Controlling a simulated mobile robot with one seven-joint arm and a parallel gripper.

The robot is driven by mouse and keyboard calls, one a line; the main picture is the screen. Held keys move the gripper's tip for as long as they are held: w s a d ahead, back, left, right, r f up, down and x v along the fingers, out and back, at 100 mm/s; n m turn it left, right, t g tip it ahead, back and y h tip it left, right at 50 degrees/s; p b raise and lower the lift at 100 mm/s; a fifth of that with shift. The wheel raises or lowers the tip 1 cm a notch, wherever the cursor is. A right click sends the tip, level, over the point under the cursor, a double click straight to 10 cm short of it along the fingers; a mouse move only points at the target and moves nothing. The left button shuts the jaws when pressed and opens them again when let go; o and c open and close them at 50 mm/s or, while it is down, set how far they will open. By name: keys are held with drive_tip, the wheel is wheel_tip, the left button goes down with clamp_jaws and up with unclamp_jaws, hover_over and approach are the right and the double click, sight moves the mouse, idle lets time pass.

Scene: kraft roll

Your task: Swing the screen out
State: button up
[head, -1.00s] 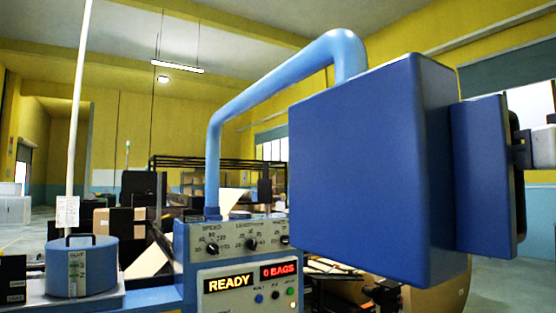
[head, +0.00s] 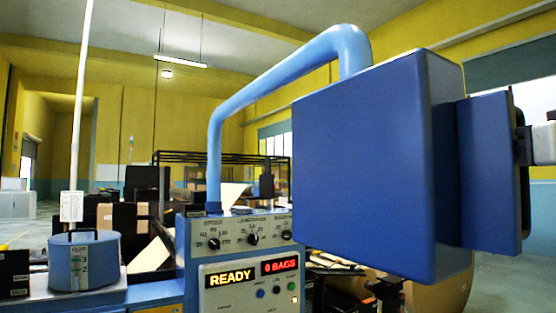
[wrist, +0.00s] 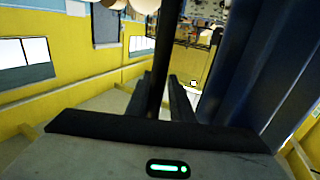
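The screen (head: 375,165) is a large dark blue box with its plain blue side towards me in the head view. It hangs from a light blue bent pipe (head: 275,80) that rises from the control console (head: 235,275). A thinner blue section with a black handle bar (head: 518,150) is on its right side. My gripper (head: 525,146) reaches in from the right edge at that bar. In the wrist view the dark handle bar (wrist: 160,50) runs between my two fingers (wrist: 161,90), which sit close on both sides, shut on it. The screen's face is hidden.
The console carries knobs and lit READY and 0 BAGS displays. A blue round canister (head: 84,262) and a pale upright pole (head: 80,110) stand at the left. Dark racks and cartons stand behind. A brown roll (head: 440,290) lies below the screen.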

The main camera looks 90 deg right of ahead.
drive_tip(key=s+a, duration=0.2)
drive_tip(key=a, duration=1.5)
drive_tip(key=shift+s+b, duration=0.35)
drive_tip(key=shift+s, duration=0.05)
drive_tip(key=shift+a, duration=0.15)
